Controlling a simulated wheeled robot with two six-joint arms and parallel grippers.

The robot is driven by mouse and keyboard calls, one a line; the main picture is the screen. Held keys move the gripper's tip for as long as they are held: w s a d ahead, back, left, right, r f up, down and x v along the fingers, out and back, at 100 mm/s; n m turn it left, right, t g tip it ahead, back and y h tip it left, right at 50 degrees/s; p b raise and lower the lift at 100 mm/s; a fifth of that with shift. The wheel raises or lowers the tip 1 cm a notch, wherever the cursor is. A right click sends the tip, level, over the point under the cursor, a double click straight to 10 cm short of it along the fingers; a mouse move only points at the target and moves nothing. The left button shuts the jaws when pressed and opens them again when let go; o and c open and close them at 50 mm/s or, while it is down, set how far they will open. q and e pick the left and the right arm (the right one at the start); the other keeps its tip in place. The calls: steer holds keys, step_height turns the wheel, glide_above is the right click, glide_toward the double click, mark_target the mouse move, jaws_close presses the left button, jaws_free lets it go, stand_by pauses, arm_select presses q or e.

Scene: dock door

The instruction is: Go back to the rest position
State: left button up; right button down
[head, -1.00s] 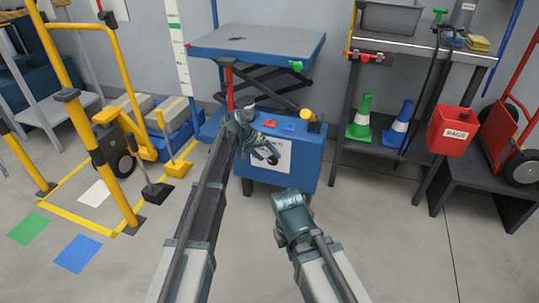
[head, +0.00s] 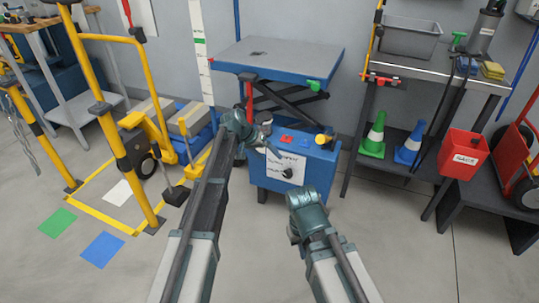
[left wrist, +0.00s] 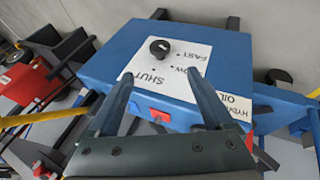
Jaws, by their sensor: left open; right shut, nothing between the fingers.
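My left gripper (head: 270,150) is in front of the blue lift-table cart (head: 322,168). It is open and empty. In the left wrist view its two fingers (left wrist: 163,92) stand apart, with the cart's white SHUT label (left wrist: 150,75) and black knob (left wrist: 160,47) beyond them. The knob shows between and past the fingertips, apart from them. In the head view the knob (head: 287,172) is just below and right of the gripper. My right gripper (head: 296,232) is low in the middle, shut and empty, mostly hidden by its own wrist, over open floor.
A grey lift platform (head: 280,58) stands above the cart. A yellow-framed cart (head: 150,130) is at left. A dark shelf (head: 400,165) with green and blue cones, plus a red RAGS bin (head: 463,153), are at right. The floor (head: 420,260) in front is clear.

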arm_select(q)
steer(key=s+d+r+m+g+y+p, duration=0.1)
steer(key=s+g+y+p, duration=0.15)
steer(key=s, duration=1.55)
steer(key=s+r+g+y+p, duration=0.1)
steer(key=s+y+p, duration=0.25)
steer(key=s, duration=1.55)
step_height(320, 180, up, 38)
steer(key=y+p, duration=0.1)
steer(key=p, duration=3.6)
steer(key=shift+d, duration=0.15)
steer(key=shift+f, duration=0.1)
steer(key=shift+w, duration=0.1)
